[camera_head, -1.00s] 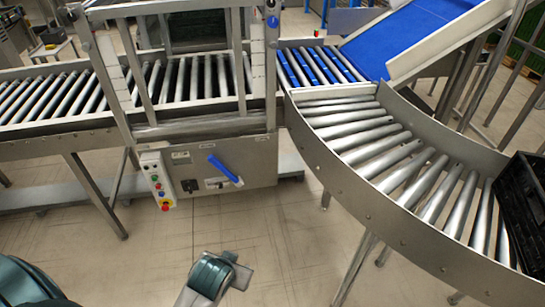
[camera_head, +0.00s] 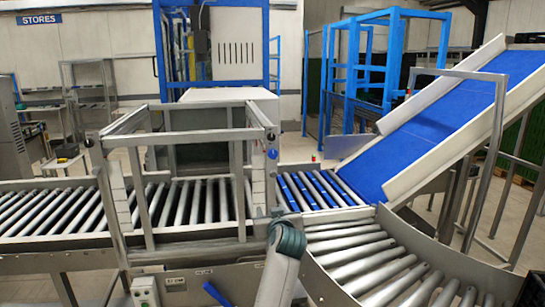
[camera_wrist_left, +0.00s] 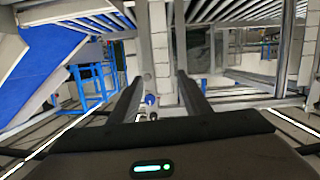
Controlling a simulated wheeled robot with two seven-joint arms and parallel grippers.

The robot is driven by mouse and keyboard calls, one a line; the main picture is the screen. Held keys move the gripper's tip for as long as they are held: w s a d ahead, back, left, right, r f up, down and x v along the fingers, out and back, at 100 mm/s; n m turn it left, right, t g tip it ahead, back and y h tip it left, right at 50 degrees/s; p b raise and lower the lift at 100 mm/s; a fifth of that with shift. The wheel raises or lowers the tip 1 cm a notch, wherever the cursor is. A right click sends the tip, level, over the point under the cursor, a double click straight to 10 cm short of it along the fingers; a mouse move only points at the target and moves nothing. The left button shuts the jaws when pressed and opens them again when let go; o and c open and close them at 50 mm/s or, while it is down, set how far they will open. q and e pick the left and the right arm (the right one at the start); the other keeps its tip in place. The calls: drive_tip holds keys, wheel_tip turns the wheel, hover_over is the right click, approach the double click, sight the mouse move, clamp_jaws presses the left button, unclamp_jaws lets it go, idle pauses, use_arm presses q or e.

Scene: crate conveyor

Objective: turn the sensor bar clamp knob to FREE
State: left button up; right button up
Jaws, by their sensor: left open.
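A small round blue knob (camera_head: 272,153) sits on the right post of the metal frame over the conveyor, with a small dark knob (camera_head: 270,136) above it. I cannot tell which is the sensor bar clamp knob, and no pointer or FREE mark is readable. The blue knob also shows in the left wrist view (camera_wrist_left: 151,100), between my open fingers and some way beyond them. My left gripper (camera_wrist_left: 160,77) is open and empty. In the head view my left arm rises in front of the conveyor below the knobs. My right gripper is not in view.
The steel frame (camera_head: 190,137) stands over the roller conveyor. A blue lever (camera_head: 216,293) and a control box (camera_head: 145,291) are low on its front. A curved roller section (camera_head: 360,262) and a blue inclined belt (camera_head: 440,135) lie to the right.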

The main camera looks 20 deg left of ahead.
use_arm(q)
drive_tip(key=w+d+r+t, duration=0.1)
drive_tip(key=w+r, duration=0.2)
drive_tip(key=r, duration=0.5)
drive_tip(key=w+r+n+t+y, duration=0.1)
drive_tip(key=w+r, duration=0.2)
drive_tip(key=r, duration=0.5)
drive_tip(key=shift+w+d+r+y, duration=0.15)
drive_tip(key=shift+d+r+y, duration=0.15)
drive_tip(key=shift+d+r, duration=0.05)
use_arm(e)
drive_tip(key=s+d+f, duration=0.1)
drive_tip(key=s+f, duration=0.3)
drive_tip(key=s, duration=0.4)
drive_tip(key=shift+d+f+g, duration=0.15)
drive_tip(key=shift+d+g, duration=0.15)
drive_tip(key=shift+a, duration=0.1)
